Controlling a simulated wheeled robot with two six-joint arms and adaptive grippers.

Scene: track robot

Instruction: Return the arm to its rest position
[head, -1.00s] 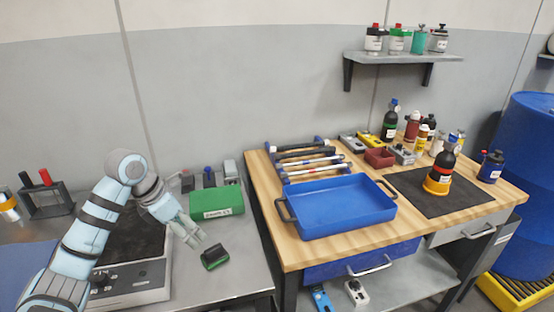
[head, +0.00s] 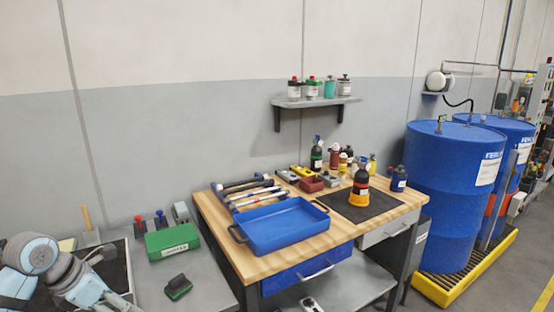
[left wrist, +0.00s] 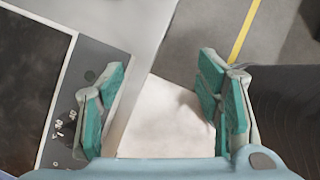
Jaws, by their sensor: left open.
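My left arm (head: 75,282) is at the lower left of the head view, bent low over the grey bench. Its gripper end runs down to the bottom edge there, and the fingertips are hard to make out. In the left wrist view my left gripper (left wrist: 160,95) is open, with two teal-padded fingers wide apart and nothing between them. Below it are a pale surface, a dark plate (left wrist: 30,75) with a grey control panel (left wrist: 85,90), and the floor. My right gripper is not in view.
A small black-and-green block (head: 178,287) and a green case (head: 172,241) lie on the grey bench (head: 215,280). A wooden workbench (head: 240,262) holds a blue tray (head: 283,240). Blue drums (head: 445,190) stand on a yellow pallet at the right.

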